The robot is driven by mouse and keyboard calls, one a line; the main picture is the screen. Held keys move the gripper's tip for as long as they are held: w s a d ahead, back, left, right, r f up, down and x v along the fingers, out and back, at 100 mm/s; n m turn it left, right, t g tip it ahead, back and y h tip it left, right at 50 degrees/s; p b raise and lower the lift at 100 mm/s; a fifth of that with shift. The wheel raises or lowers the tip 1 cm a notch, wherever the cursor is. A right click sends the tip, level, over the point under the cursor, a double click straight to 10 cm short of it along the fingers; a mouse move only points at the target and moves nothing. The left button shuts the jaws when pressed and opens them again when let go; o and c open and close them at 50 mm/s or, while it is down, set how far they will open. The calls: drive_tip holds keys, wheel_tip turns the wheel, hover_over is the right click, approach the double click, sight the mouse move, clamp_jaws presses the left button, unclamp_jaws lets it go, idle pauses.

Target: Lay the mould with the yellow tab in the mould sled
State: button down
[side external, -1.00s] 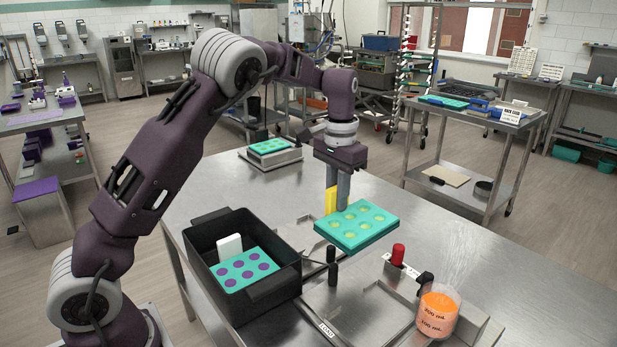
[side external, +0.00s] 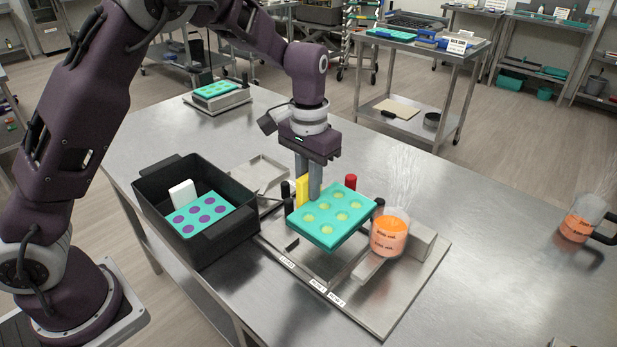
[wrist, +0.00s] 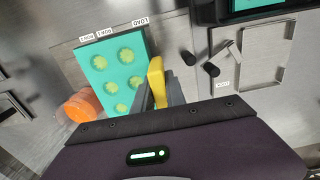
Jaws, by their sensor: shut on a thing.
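The teal mould (side external: 325,232) with pale yellow-green cavities has an upright yellow tab (side external: 302,188). My gripper (side external: 309,190) is shut on this tab. The mould hangs roughly level over the metal depositor plate, and it also shows in the wrist view (wrist: 121,70), left of the tab (wrist: 157,82). The mould sled (side external: 318,265) is the metal frame under it on the plate, near the LOAD label. The mould hides much of the sled, and the gap between them is hard to judge.
An orange-filled beaker (side external: 390,235) stands close right of the mould. A red knob (side external: 350,182) and dark posts (side external: 286,190) stand behind. A black bin (side external: 240,225) at left holds a purple-filled mould (side external: 203,217) with a white tab. An empty metal tray (side external: 262,173) lies behind.

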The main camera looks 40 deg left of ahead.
drive_tip(key=shift+f, duration=0.1)
drive_tip(key=shift+f, duration=3)
drive_tip(key=shift+f, duration=0.1)
drive_tip(key=shift+f, duration=0.7)
drive_tip(key=c, duration=1.3)
unclamp_jaws()
drive_tip(key=shift+r, duration=0.1)
